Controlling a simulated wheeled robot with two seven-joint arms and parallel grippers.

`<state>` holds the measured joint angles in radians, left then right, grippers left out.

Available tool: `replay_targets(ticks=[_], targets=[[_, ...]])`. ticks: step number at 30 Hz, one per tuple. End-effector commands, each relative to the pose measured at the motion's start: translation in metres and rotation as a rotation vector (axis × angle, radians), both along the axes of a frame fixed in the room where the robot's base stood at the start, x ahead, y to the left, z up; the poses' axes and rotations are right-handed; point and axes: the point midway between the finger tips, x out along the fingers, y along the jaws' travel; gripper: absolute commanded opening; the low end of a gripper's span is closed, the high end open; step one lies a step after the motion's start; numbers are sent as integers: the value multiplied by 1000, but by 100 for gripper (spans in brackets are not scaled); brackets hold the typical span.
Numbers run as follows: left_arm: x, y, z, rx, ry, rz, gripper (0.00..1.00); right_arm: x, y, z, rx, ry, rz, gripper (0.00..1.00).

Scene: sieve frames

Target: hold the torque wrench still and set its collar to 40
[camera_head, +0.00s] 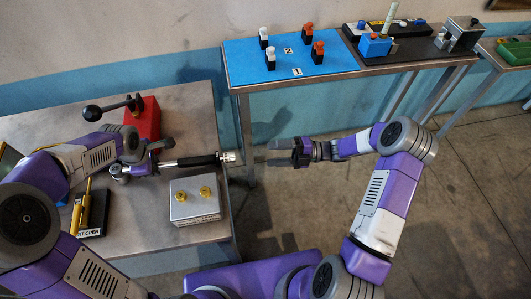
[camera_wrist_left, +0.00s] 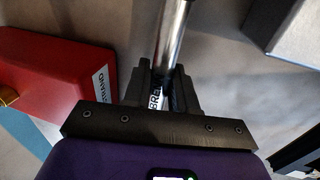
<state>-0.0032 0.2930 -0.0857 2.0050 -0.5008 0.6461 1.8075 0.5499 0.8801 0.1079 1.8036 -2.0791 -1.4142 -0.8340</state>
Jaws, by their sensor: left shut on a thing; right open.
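The torque wrench (camera_head: 196,160) lies level across the left table, with a black handle, a silver shaft to its left and a silver collar (camera_head: 228,157) at its right end. My left gripper (camera_head: 154,165) is shut on the wrench near its head, left of the handle. In the left wrist view, the silver shaft (camera_wrist_left: 171,35) runs between the fingers of my left gripper (camera_wrist_left: 162,82). My right gripper (camera_head: 276,152) is open and empty, right of the collar and apart from it, fingers pointing left. The collar's scale is too small to read.
A metal box with two brass knobs (camera_head: 195,212) sits just below the wrench. A red block (camera_head: 142,120) stands behind it; it also shows in the left wrist view (camera_wrist_left: 70,65). The back table has a blue mat (camera_head: 248,58) with several small switches. Open floor lies below my right gripper.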

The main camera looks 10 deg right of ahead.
Motion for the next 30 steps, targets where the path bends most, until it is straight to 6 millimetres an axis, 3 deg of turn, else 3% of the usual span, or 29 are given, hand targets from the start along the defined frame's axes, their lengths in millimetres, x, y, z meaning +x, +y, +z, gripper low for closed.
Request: replay_targets(ticks=[5, 6, 11, 22, 30], targets=[[1, 0, 1, -1, -3, -1, 0, 0, 0, 0, 0, 0, 0, 60], [1, 0, 1, -1, -3, -1, 32, 0, 0, 0, 0, 0, 0, 60], [0, 0, 1, -1, -2, -1, 56, 0, 0, 0, 0, 0, 0, 60], [-1, 0, 6, 0, -4, 0, 56, 0, 0, 0, 0, 0, 0, 60], [-11, 0, 56, -1, -9, 1, 56, 0, 0, 0, 0, 0, 0, 60]])
